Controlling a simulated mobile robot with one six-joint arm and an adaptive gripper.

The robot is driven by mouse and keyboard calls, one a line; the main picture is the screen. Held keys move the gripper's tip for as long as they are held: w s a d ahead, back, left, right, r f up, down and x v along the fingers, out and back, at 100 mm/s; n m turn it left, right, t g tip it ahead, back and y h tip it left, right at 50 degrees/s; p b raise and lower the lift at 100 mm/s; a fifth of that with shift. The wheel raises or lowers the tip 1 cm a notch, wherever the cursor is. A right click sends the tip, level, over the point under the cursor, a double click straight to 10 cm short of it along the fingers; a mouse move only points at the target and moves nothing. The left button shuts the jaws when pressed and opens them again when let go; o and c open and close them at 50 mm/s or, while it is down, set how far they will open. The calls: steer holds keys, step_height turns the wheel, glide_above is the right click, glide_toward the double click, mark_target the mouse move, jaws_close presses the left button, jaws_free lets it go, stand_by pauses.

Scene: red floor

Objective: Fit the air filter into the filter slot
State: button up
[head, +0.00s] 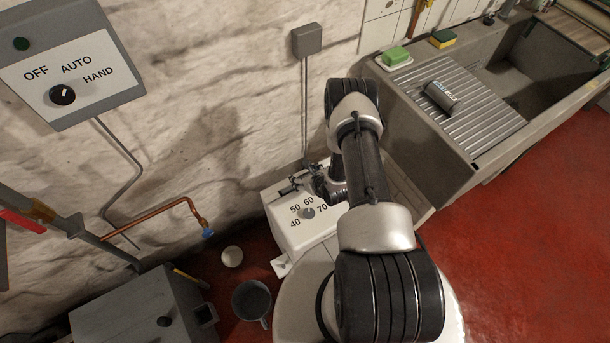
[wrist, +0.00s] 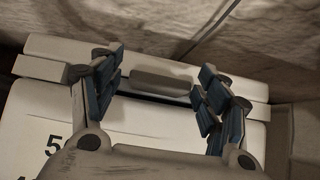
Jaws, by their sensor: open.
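A white box (head: 284,220) with a dial marked 40 to 70 stands against the wall beneath my arm. In the wrist view its top (wrist: 60,110) fills the lower part. A grey bar (wrist: 163,82), perhaps the handle of the air filter, lies along a dark narrow gap, perhaps the filter slot (wrist: 150,98). My gripper (wrist: 160,90) is open, one finger on either side of the bar, with a clear space to each. I cannot tell how deep the fingers reach or how far the filter sits in. In the head view my gripper (head: 318,183) is partly hidden by my arm.
A stone sink (head: 440,150) with a dark cylinder (head: 441,97) on its drainboard stands at right. A grey switch box (head: 70,60) and copper pipe (head: 150,212) are at left. Red floor (head: 520,240) is clear at right.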

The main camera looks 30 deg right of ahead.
steer(key=shift+r, duration=0.25)
steer(key=p+v, duration=0.4)
steer(key=v, duration=0.7)
steer(key=w+a+r+n+t+y, duration=0.1)
steer(key=w+a+r+n+y, duration=0.3)
steer(key=r, duration=0.6)
steer(key=w+a+r+n+t+y, duration=0.1)
steer(key=w+a+r+n+y, duration=0.3)
steer(key=r, duration=0.6)
steer(key=s+a+r+n+g+y, duration=0.2)
steer(key=a+r+n+g, duration=0.2)
steer(key=a+r+n, duration=0.7)
steer(key=s+a+r+n+g+h, duration=0.1)
steer(key=s+a+r+n+g, duration=0.25)
steer(key=s+r, duration=0.35)
steer(key=s+a+r+n+g+h, duration=0.1)
steer(key=s+a+r+n+g, duration=0.1)
steer(key=s+r+n, duration=0.4)
steer(key=s+d+r+n+t+h, duration=0.3)
steer(key=s+d+r+n+h, duration=0.4)
steer(key=s+d, duration=0.3)
steer(key=shift+s+r+h, duration=0.2)
steer(key=shift+s+h, duration=0.25)
steer(key=shift+h, duration=0.25)
steer(key=shift+c, duration=0.3)
